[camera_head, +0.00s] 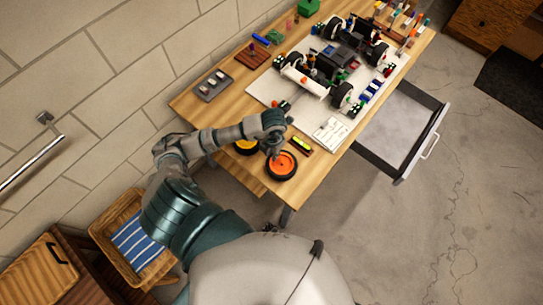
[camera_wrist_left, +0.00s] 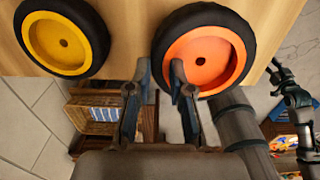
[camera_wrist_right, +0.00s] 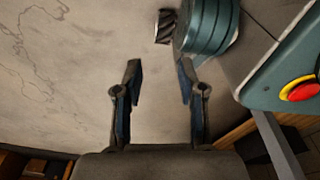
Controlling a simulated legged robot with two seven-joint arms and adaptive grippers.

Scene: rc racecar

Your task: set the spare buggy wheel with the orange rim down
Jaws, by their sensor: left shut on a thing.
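The spare wheel with the orange rim (camera_head: 284,168) has a black tyre and lies face up at the near end of the wooden table. My left gripper (camera_head: 275,151) is shut on its tyre wall, with one finger outside the tyre and one inside the rim. The wheel also shows in the left wrist view (camera_wrist_left: 203,58), level with the tabletop; I cannot tell whether it touches the wood. A similar wheel with a yellow rim (camera_wrist_left: 62,42) lies just left of it, apart. My right gripper (camera_wrist_right: 159,75) is open and empty, over the floor.
A white board (camera_head: 268,89) carries the buggy (camera_head: 345,55) and several small parts. A yellow level (camera_head: 300,144) lies close to the orange wheel. A grey tray (camera_head: 211,86) stands at the left. An open drawer (camera_head: 408,165) juts out on the right.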

